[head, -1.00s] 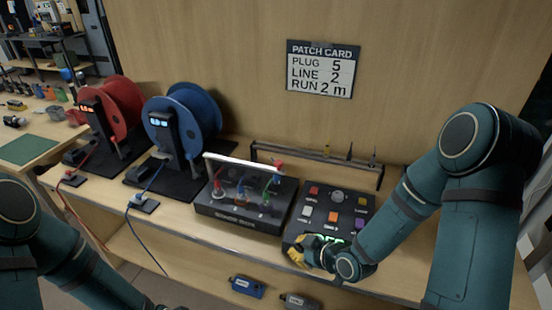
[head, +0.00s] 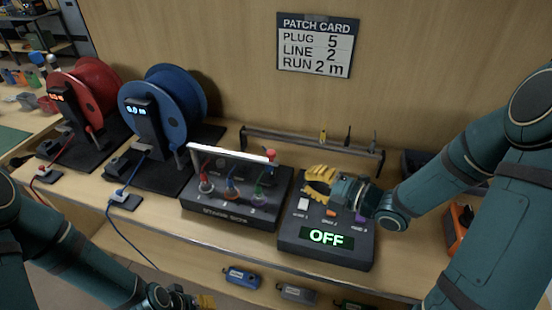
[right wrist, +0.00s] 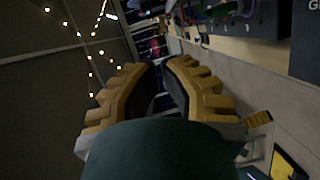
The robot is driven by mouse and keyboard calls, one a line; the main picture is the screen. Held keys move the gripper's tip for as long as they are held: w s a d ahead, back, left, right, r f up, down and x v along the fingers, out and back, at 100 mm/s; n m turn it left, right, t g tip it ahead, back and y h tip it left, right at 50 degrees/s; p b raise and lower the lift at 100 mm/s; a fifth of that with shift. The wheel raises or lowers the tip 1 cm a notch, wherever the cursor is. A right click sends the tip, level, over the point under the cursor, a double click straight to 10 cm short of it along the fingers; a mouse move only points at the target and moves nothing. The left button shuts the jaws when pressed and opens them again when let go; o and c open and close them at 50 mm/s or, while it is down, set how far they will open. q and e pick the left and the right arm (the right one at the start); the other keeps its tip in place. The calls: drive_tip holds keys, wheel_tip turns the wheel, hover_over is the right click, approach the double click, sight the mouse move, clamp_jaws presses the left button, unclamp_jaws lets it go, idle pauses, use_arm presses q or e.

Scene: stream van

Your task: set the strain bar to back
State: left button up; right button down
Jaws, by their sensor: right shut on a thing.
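The strain bar (head: 228,153) is the white bar along the upper back of the black stage box (head: 228,215), with a red knob (head: 271,155) at its right end. My right gripper (head: 308,182) is over the back part of the button panel, to the right of the red knob and apart from it.
The button panel (head: 290,240) shows a green OFF. Colored plugs and cables stand in the stage box. A low rack (head: 300,140) is behind. Red (head: 85,95) and blue (head: 165,100) cable reels stand left. Small boxes (head: 241,277) lie on the lower shelf.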

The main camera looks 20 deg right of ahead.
drive_tip(key=w+d+x, duration=0.1)
drive_tip(key=d+x, duration=0.1)
drive_tip(key=x, duration=1.1)
drive_tip(key=shift+w+d+f, duration=0.15)
drive_tip(key=shift+w+f, duration=0.05)
drive_tip(key=shift+w, duration=0.1)
drive_tip(key=shift+d, duration=0.1)
